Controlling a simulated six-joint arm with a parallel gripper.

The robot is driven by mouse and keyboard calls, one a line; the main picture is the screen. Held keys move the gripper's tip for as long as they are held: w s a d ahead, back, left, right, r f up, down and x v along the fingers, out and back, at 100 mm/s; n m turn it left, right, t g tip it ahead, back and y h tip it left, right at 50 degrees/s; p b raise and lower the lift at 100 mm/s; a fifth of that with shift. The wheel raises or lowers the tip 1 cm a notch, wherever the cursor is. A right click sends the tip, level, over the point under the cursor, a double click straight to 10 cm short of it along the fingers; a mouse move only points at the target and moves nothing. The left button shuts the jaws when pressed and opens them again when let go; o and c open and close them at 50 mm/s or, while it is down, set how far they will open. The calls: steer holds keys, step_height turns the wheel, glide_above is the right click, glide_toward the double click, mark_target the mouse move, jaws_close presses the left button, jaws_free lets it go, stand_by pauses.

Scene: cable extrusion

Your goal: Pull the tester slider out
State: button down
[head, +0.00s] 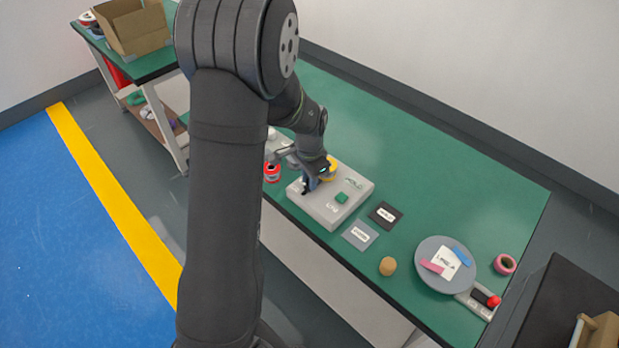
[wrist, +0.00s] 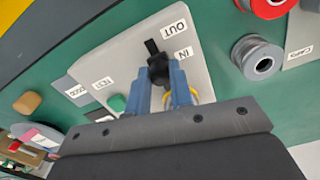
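The tester (head: 352,208) is a light grey box on the green table, also in the wrist view (wrist: 112,62). Its slider is a black knob (wrist: 158,70) in a dark slot, at the end beside the "IN" label (wrist: 186,53). The "OUT" label (wrist: 174,30) is by the slot's other end. My gripper (wrist: 160,78) has its two blue fingers on either side of the knob. Whether they touch it is not clear. In the head view my gripper (head: 310,184) is low over the tester's left part, where it hides the slider.
A green button (head: 341,197) is on the tester. Label cards, a tan cylinder (head: 388,266) and a round grey plate (head: 429,256) lie to the right. The table behind is clear.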

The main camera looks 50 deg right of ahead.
steer(key=shift+a, duration=1.5)
steer(key=c, duration=1.3)
jaws_free()
step_height(320, 180, up, 17)
steer(key=shift+r, duration=0.2)
step_height(320, 180, down, 18)
steer(key=shift+r, duration=0.25)
steer(key=shift+d, duration=0.25)
